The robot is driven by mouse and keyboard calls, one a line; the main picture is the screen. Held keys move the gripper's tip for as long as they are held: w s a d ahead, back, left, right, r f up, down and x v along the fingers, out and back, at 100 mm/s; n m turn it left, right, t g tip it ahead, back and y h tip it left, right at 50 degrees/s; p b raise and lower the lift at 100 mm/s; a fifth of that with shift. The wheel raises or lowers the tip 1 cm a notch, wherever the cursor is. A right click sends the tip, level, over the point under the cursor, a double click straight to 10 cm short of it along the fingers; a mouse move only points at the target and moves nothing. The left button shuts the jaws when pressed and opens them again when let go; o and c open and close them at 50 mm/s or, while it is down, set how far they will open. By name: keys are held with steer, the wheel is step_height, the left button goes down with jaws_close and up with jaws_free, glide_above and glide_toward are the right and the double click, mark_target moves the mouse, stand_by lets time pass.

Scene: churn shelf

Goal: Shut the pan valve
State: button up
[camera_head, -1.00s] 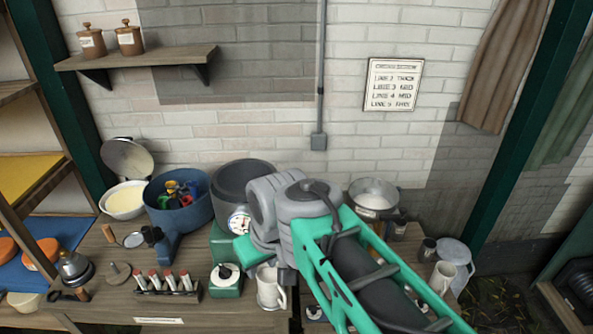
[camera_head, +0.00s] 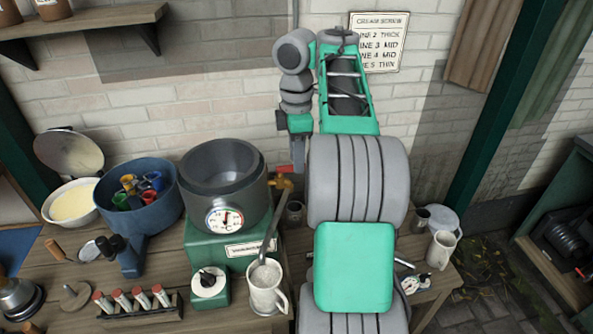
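The dark grey pan (camera_head: 222,172) with a round dial stands on a green base (camera_head: 228,240) at the middle of the bench. At its right side is a brass valve (camera_head: 282,183) with a red handle (camera_head: 288,169). A grey strand, which looks like a pour, runs from the valve down to a white mug (camera_head: 266,289) below. My gripper (camera_head: 297,166) points down at the red handle, very close to it or touching. Its fingers are small and partly hidden, so I cannot tell whether they are open or shut.
A blue pot (camera_head: 136,198) with coloured items stands left of the pan. A small green box with a knob (camera_head: 209,285) is left of the mug. A rack of vials (camera_head: 139,306) sits at the front. A small dark cup (camera_head: 293,213) is behind the mug.

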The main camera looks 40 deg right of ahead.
steer(key=shift+f, duration=0.55)
jaws_close()
steer(key=shift+s, duration=0.1)
